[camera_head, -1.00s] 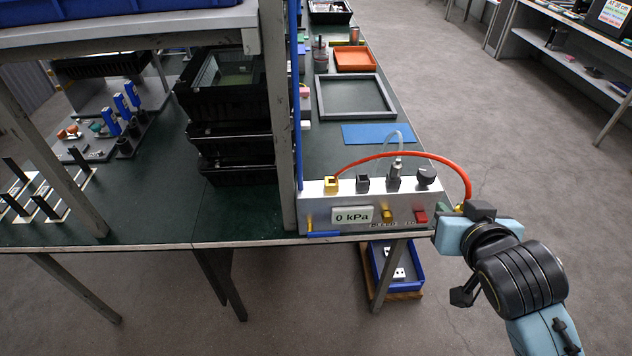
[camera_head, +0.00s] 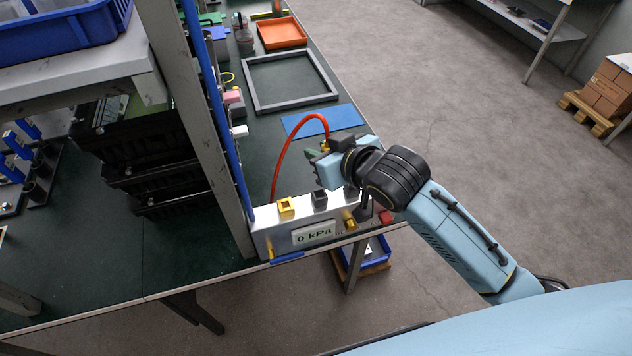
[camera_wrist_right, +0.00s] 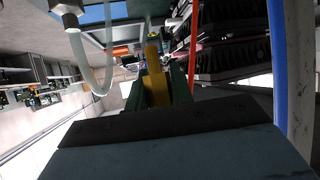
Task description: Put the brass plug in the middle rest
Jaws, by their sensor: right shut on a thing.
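The brass plug (camera_wrist_right: 155,72) shows as a yellow rod between the dark green fingers of my right gripper (camera_wrist_right: 158,88) in the right wrist view. The gripper is shut on it. In the head view, the gripper (camera_head: 318,155) is above the grey box (camera_head: 276,238), apart from its top, with the red hose (camera_head: 293,142) arching up to it. On the box top stand a yellow rest (camera_head: 286,207) at left and a dark rest (camera_head: 320,199), seemingly the middle one, which looks empty. My arm hides the box's right end. My left gripper is out of view.
A clear hose (camera_wrist_right: 85,62) hangs close by at the left in the right wrist view. A grey post (camera_head: 203,125) and blue upright (camera_head: 219,105) stand left of the box. A blue mat (camera_head: 340,119) and grey frame (camera_head: 264,107) lie behind it.

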